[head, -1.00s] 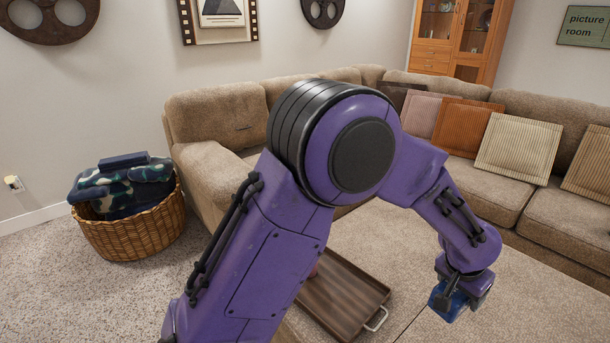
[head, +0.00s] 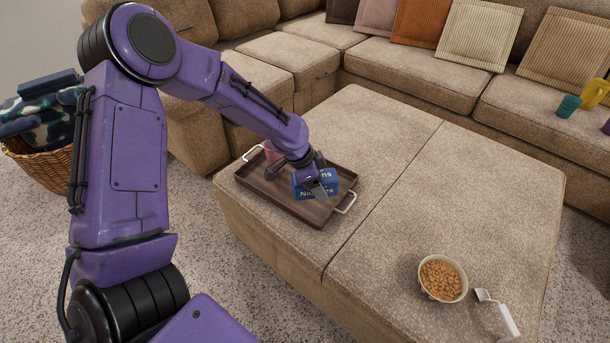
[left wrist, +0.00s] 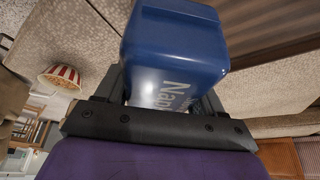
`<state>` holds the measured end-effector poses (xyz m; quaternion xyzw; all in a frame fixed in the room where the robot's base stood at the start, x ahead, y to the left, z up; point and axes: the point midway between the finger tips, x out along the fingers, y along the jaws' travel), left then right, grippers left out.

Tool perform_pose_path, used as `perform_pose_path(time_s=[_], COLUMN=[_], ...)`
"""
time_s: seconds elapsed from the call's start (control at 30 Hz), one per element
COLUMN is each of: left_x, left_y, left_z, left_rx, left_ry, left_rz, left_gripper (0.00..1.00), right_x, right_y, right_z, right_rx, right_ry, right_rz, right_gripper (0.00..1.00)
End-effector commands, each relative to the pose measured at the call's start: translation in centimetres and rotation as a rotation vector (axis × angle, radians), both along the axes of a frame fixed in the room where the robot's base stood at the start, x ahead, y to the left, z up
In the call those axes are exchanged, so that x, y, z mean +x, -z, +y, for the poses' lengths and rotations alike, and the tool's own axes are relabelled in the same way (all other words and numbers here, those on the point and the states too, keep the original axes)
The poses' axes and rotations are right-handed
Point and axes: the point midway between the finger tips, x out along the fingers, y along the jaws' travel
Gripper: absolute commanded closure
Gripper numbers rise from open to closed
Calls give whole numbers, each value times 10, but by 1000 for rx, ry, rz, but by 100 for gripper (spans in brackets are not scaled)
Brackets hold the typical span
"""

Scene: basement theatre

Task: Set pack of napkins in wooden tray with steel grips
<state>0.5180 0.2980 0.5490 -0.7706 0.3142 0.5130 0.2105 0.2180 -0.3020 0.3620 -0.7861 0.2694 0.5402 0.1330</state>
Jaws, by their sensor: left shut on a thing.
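The blue pack of napkins (head: 328,181) is held in my left gripper (head: 316,185), which is shut on it. In the left wrist view the pack (left wrist: 176,50) sits between the fingers, its white lettering partly showing. The wooden tray with steel grips (head: 285,203) lies on the ottoman, with one grip (head: 346,204) at its right end and one (head: 251,153) at its far left. In the head view the pack appears over the right part of the tray; whether it touches the tray floor I cannot tell. My right gripper is not in view.
A reddish thing (head: 272,152) stands at the tray's far side, partly behind my gripper. A bowl of snacks (head: 442,279) and a white-handled tool (head: 508,318) are on the ottoman's (head: 420,200) near right. Cups (head: 568,106) stand on the sofa. The ottoman's middle is clear.

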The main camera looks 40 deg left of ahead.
Motion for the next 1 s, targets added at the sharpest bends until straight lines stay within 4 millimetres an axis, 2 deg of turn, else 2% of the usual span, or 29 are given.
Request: perform_pose_path(time_s=[0.03, 0.2, 0.3, 0.4, 0.57, 0.73, 1.0], left_x=[13, 52, 67, 78, 87, 88, 88], left_y=[13, 38, 62, 76, 86, 116, 117], left_z=[10, 40, 50, 58, 64, 65, 64], left_rx=[-2, 1, 2, 0, 1, 0, 0], left_ry=[-6, -5, -4, -4, -2, -1, -2], left_rz=[0, 1, 3, 1, 1, 3, 0], left_gripper=[64, 64, 64, 64, 64, 64, 64], right_x=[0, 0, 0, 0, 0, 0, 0], right_y=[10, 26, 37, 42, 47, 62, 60], right_z=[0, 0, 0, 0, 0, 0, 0], right_rx=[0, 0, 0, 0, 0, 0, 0], right_ry=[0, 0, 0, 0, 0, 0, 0], right_rz=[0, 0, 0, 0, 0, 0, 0], right_gripper=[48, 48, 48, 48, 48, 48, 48])
